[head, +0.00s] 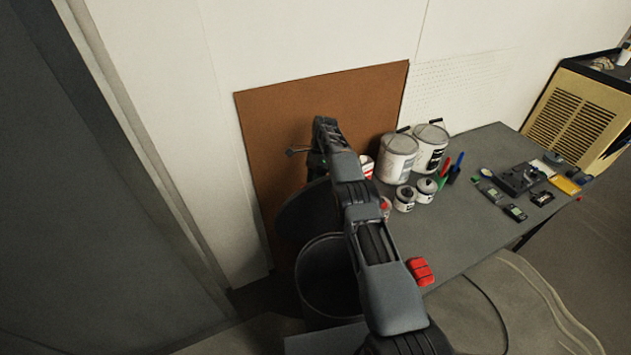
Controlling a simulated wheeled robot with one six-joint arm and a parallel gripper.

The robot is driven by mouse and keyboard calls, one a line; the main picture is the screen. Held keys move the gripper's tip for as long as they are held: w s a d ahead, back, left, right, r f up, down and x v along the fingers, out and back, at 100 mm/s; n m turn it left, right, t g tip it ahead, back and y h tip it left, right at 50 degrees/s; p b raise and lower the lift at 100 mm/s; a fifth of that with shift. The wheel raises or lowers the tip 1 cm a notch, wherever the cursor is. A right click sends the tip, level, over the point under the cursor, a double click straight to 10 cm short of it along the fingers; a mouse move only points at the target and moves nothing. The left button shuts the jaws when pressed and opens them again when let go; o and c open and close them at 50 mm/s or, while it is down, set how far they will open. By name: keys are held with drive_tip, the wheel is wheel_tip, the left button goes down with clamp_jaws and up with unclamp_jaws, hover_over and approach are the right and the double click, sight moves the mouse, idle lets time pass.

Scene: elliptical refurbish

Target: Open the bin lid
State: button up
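The dark round bin (304,289) stands on the floor at the left end of the grey table, and its rim and dark inside show. Its dark round lid (297,216) is raised and tilted back behind the opening, towards the brown board. My arm reaches over the bin and covers part of its right side and of the lid. My gripper (308,154) is at the far end of the arm, just above the lid's upper edge. Its fingers are mostly hidden behind the arm, so I cannot tell whether they touch the lid.
The brown board (270,115) leans on the white wall behind the bin. The grey table (465,225) on the right holds paint cans (397,160), small jars (405,199), a red object (420,271) and several electronic parts. A dark panel (90,200) fills the left side.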

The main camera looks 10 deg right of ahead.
sight(319, 177)
drive_tip(key=shift+w, duration=0.1)
drive_tip(key=r+b, duration=0.1)
drive_tip(key=b, duration=0.1)
drive_tip(key=s+r+b, duration=0.1)
drive_tip(key=r+b, duration=0.1)
drive_tip(key=shift+r+b, duration=0.25)
drive_tip(key=shift+b, duration=0.15)
drive_tip(key=s+r+b, duration=0.1)
drive_tip(key=r, duration=0.1)
drive_tip(key=s+r+b, duration=0.1)
drive_tip(key=s, duration=0.1)
drive_tip(key=s+r+b, duration=0.1)
drive_tip(key=r, duration=0.1)
drive_tip(key=shift+s+d+r, duration=0.2)
drive_tip(key=shift+s+r, duration=0.05)
drive_tip(key=shift+r, duration=0.1)
drive_tip(key=s+r+b, duration=0.3)
drive_tip(key=s, duration=0.5)
drive_tip(key=shift+s+d+r, duration=0.3)
drive_tip(key=shift+r, duration=0.1)
